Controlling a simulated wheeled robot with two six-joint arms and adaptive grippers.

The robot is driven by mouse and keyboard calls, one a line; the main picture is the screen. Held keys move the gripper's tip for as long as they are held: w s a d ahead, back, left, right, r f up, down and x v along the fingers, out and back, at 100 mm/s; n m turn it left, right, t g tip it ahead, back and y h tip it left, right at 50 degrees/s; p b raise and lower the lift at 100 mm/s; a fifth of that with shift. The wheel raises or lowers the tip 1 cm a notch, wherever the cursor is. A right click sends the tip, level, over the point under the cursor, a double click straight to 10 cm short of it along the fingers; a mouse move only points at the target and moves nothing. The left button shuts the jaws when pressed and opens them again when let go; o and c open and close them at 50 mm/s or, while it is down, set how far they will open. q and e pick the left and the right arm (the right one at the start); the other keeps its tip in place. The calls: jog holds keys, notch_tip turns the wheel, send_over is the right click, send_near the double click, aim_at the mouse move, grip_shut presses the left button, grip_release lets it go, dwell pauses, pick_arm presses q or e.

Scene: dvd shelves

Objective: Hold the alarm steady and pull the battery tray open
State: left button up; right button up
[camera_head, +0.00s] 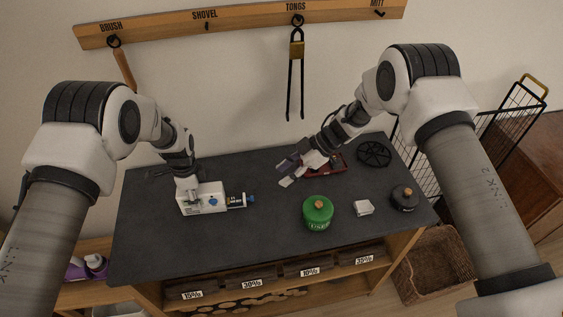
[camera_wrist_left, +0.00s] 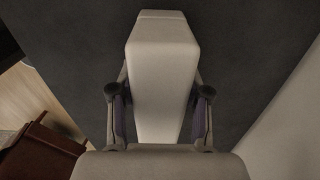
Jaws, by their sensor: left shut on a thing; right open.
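The white alarm (camera_head: 203,199) lies on the dark tabletop at the left, with a blue round button on its front. Its battery tray (camera_head: 237,201) sticks out of the right end, with a blue tip. My left gripper (camera_head: 188,190) is shut on the alarm from above; in the left wrist view the pale alarm body (camera_wrist_left: 161,75) sits between the two fingers (camera_wrist_left: 159,125). My right gripper (camera_head: 300,172) is open, above the table right of the alarm and apart from the tray. Its fingers partly cover a red tray-like thing (camera_head: 332,164) behind it.
A green canister (camera_head: 317,212), a small white block (camera_head: 363,208) and a dark lidded pot (camera_head: 404,198) stand at the right. A black round trivet (camera_head: 373,154) lies at the back right. The tabletop (camera_head: 260,240) in front of the alarm is clear.

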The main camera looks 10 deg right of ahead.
pick_arm(q)
jog(key=o, duration=1.5)
jog(key=shift+f, duration=0.1)
jog(key=shift+c, duration=0.2)
